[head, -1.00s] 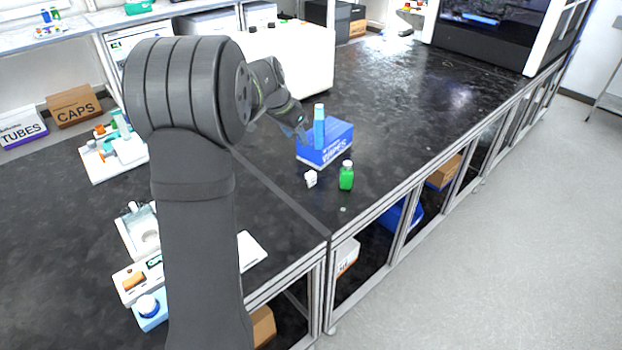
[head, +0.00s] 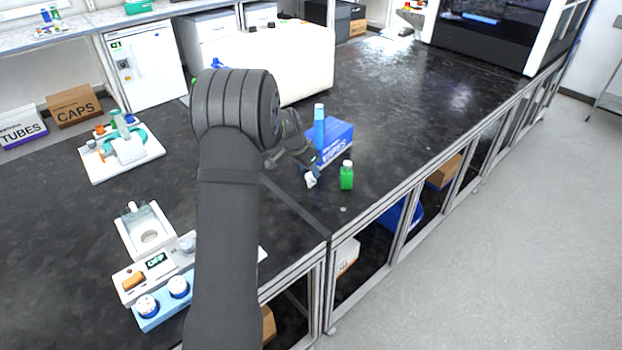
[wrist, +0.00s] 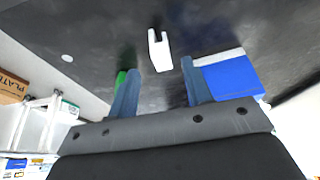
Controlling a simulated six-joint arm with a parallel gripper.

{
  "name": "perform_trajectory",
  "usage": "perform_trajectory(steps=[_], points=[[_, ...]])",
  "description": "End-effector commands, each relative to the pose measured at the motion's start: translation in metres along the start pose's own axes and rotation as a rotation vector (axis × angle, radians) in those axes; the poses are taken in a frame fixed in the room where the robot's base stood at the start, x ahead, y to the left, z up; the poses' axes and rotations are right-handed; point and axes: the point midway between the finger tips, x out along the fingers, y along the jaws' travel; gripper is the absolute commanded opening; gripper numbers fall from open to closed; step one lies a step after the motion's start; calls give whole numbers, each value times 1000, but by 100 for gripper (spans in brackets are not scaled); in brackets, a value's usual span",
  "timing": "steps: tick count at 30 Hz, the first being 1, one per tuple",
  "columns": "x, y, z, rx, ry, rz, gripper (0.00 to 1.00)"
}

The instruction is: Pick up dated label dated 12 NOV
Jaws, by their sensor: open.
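A small white piece (head: 311,180), possibly the dated label, stands on the black bench beside a green bottle. In the wrist view the white piece (wrist: 158,52) looks folded or slotted, with two upright prongs. No date can be read on it. My gripper (head: 309,166) is just behind and above it in the head view. In the wrist view my gripper (wrist: 160,66) has its two blue-grey fingers apart. The white piece lies between and beyond the fingertips in that view, and I cannot tell whether they touch it.
The green bottle (head: 347,176) stands close on the right. A blue wipes box (head: 338,139) and a light-blue bottle (head: 319,126) are just behind. The bench edge is near in front. A device reading OFF (head: 155,262) is at front left. The bench behind the box is clear.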

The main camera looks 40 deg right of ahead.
Motion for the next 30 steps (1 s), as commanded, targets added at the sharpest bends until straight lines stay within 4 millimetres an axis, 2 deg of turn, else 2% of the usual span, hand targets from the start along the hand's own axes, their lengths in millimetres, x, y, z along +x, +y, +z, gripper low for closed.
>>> perform_trajectory(steps=[6,9,18,25,30], points=[[33,-2,2,1,-3,2,45],[42,-2,1,1,-2,2,45],[46,-3,1,0,-1,0,45],[46,-3,2,0,-1,1,0],[46,-3,2,0,-1,0,0]])
